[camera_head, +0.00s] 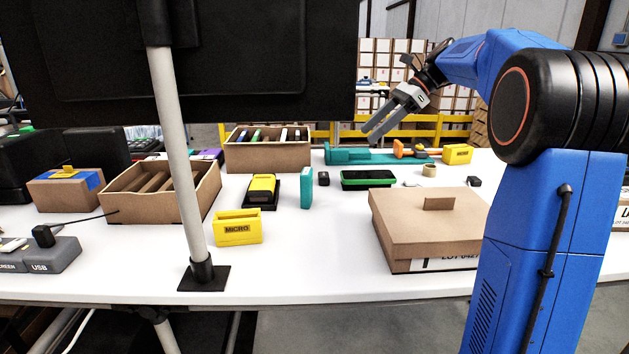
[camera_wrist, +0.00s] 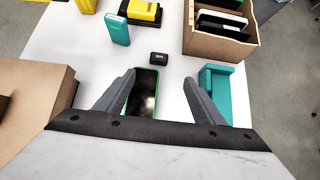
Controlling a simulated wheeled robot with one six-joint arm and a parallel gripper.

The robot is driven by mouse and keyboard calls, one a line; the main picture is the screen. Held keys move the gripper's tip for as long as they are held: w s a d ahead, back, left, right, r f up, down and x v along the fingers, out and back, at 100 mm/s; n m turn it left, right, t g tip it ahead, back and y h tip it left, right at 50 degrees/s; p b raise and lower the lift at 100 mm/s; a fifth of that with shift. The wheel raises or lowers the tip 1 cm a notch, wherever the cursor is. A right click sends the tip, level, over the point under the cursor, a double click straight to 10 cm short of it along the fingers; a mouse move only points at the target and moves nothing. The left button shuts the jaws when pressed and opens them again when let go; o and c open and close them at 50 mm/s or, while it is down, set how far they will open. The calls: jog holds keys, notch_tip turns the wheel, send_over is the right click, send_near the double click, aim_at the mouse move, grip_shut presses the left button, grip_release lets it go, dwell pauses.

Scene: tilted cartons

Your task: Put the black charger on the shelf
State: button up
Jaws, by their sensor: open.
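A small black block (camera_head: 323,178), which looks like the black charger, sits on the white table, left of a green-rimmed black device (camera_head: 368,180). The block also shows in the wrist view (camera_wrist: 158,58), just beyond my fingertips, with small light marks on its top. My gripper (camera_head: 368,137) is open and empty, raised above the table. In the wrist view my fingers (camera_wrist: 159,77) spread over the green-rimmed device (camera_wrist: 144,92). Another small black piece (camera_head: 474,181) lies further right. I cannot tell which thing is the shelf; a teal tray (camera_head: 347,155) stands at the back.
A divided carton (camera_head: 266,156) stands at the back, another open carton (camera_head: 150,208) at left. A closed carton (camera_head: 425,225) lies at front right. A teal box (camera_head: 307,188) and yellow scanner (camera_head: 262,187) stand left of the block. A monitor pole (camera_head: 175,150) rises at front left.

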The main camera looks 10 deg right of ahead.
aim_at(324, 174)
jog(key=x, duration=1.7)
jog(key=shift+s+a, duration=0.1)
jog(key=c, duration=1.2)
notch_tip(324, 174, up, 10)
